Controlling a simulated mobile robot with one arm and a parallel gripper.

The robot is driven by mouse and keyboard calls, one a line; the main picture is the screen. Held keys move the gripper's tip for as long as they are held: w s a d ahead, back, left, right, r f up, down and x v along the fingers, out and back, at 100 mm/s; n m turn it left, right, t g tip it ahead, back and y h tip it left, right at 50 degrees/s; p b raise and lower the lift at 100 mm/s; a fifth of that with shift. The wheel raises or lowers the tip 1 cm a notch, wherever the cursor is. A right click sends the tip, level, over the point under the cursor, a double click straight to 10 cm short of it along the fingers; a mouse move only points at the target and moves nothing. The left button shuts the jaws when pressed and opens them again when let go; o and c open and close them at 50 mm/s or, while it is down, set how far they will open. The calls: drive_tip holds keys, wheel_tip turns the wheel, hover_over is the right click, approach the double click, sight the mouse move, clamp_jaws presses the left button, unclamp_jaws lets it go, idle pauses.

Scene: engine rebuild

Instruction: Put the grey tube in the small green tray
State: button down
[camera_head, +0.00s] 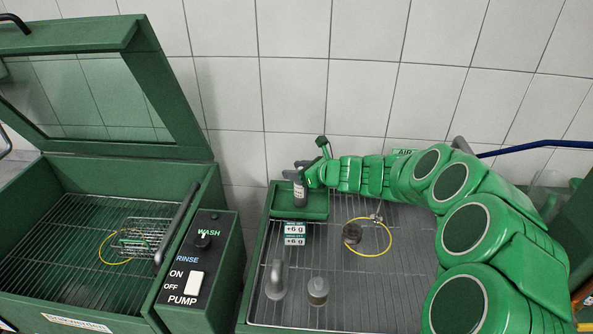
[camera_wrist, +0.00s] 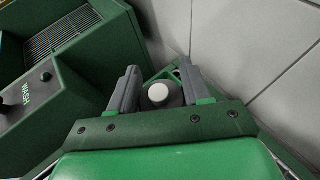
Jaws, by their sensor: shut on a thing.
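The grey tube (camera_head: 299,192) is upright between the fingers of my gripper (camera_head: 302,172), which is shut on it. In the head view the tube's lower end overlaps the small green tray (camera_head: 318,213), left of its middle; I cannot tell whether it touches the tray floor. In the wrist view my gripper (camera_wrist: 158,82) has a finger on each side of the tube, whose white round top (camera_wrist: 158,93) faces the camera.
The tray stands at the back left of a wire-rack bench (camera_head: 345,290). A yellow ring (camera_head: 389,240), a dark round part (camera_head: 352,233), a metal cylinder (camera_head: 275,280) and a capped jar (camera_head: 318,291) lie or stand there. A green washer (camera_head: 110,185) with its lid up is left.

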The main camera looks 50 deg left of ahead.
drive_tip(key=shift+f, duration=0.1)
drive_tip(key=c, duration=0.5)
unclamp_jaws()
drive_tip(key=v, duration=1.2)
